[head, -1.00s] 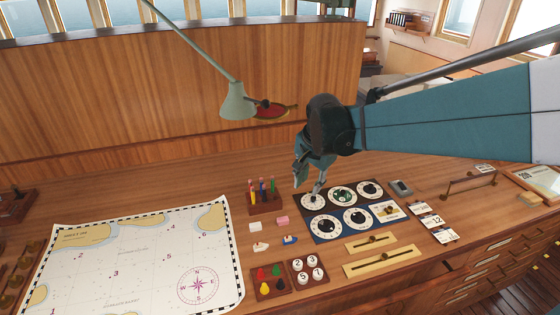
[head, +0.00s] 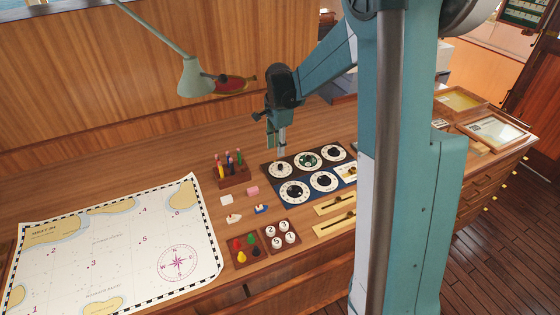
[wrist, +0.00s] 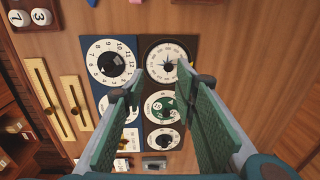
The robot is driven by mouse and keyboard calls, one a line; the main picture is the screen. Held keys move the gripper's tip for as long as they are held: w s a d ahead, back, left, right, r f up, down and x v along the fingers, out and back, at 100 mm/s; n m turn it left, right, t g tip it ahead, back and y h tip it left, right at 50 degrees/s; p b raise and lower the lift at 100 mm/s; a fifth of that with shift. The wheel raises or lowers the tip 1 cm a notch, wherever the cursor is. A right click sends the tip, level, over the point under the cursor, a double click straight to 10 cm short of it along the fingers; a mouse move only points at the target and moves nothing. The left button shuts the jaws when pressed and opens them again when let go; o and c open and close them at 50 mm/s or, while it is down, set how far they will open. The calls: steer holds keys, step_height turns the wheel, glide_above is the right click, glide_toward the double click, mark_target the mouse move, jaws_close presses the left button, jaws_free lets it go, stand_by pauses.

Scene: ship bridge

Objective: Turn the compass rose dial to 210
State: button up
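The compass rose dial (head: 280,169) is the round white-rimmed dial at the back left of the dark dial panel. In the wrist view the dial (wrist: 167,61) shows a star-shaped rose at its centre; its numbers are too small to read. My gripper (head: 281,153) points down just above this dial in the head view. In the wrist view my gripper (wrist: 160,74) has its two green fingers well apart and nothing between them, with the dial just beyond and between the fingertips. I cannot tell whether a finger touches it.
Other dials surround it: a green-centred dial (head: 308,160) to its right and a white dial (head: 294,192) in front. A pencil holder (head: 233,174) stands to the left. Brass sliders (head: 335,203) lie in front. A lamp (head: 194,77) hangs behind.

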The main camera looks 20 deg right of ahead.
steer(key=m+p, duration=0.1)
steer(key=m, duration=0.1)
glide_above(280, 165)
steer(key=shift+g, duration=0.4)
step_height(280, 165, down, 4)
steer(key=shift+f, duration=0.2)
steer(key=shift+f, duration=0.1)
steer(key=shift+f, duration=3.8)
steer(key=c, duration=0.9)
